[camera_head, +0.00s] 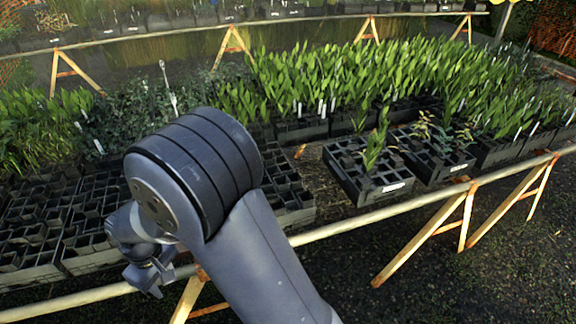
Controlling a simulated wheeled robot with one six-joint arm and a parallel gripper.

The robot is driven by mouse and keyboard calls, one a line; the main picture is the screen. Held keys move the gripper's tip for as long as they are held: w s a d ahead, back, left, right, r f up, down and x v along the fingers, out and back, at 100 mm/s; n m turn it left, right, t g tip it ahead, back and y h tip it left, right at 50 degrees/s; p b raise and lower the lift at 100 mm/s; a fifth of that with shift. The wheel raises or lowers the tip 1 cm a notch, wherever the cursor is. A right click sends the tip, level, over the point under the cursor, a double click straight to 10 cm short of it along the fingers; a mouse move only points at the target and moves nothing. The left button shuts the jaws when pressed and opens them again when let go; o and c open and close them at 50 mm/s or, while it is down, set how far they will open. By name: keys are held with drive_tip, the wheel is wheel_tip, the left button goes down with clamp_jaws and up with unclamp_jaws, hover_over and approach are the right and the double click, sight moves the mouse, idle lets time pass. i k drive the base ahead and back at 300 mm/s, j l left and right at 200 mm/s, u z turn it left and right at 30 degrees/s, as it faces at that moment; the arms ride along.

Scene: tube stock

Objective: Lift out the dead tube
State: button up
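My gripper (148,278) is at the lower left, beside the front rail and apart from the plants. It is small and partly hidden by my arm, so I cannot tell whether it is open or shut. A black tube crate (345,185) right of the middle has mostly empty cells and a few upright green plants (375,150). The crate to its right (445,172) holds sparse plants, some with yellow-brown leaves (423,127). I cannot tell which single tube is dead.
Empty black crates (85,215) fill the left front of the bench. Dense green seedlings (310,75) stand behind. A pale front rail (420,200) on wooden trestles edges the bench. Dark open ground (400,290) lies in front. My arm hides part of the middle crates.

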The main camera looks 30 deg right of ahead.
sight(347, 161)
drive_tip(key=l+z, duration=0.15)
drive_tip(key=z, duration=0.25)
drive_tip(key=i+z, duration=0.15)
drive_tip(key=z, duration=0.2)
drive_tip(key=i+l+z, duration=0.1)
drive_tip(key=z, duration=0.3)
drive_tip(key=i+l+z, duration=0.1)
drive_tip(key=z, duration=0.3)
drive_tip(key=i+l, duration=0.2)
drive_tip(key=i, duration=0.3)
drive_tip(key=i+l, duration=0.15)
drive_tip(key=i, duration=0.35)
